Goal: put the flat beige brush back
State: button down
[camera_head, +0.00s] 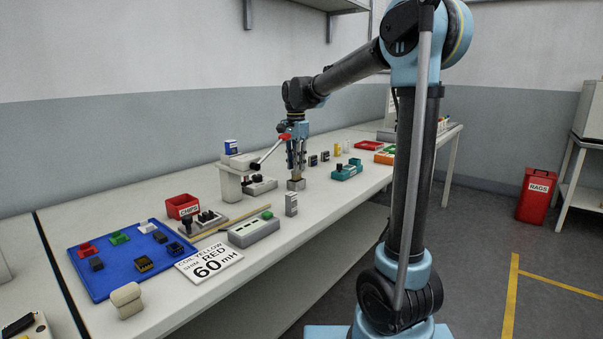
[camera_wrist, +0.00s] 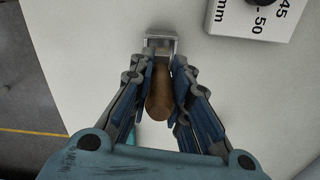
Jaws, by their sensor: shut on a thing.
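My gripper (camera_wrist: 160,76) points down over the bench and is shut on the flat beige brush. The brush's brown, rounded handle (camera_wrist: 158,102) shows between the fingers in the wrist view. A small square grey metal holder (camera_wrist: 161,42) is at the fingertips, at the handle's far end. In the head view my gripper (camera_head: 296,168) is right above this holder (camera_head: 296,184), which stands on the white bench. A tan part shows between gripper and holder. The brush's lower end is hidden, and I cannot tell how deep it sits in the holder.
A small grey block (camera_head: 291,204) stands just in front of the holder. A grey press with a red-handled lever (camera_head: 232,182) is to the left, and a teal tray (camera_head: 346,170) to the right. A blue tray (camera_head: 110,282) with several connectors lies at the near left.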

jog(key=shift+f, duration=1.5)
jog(key=c, duration=1.5)
grip_release()
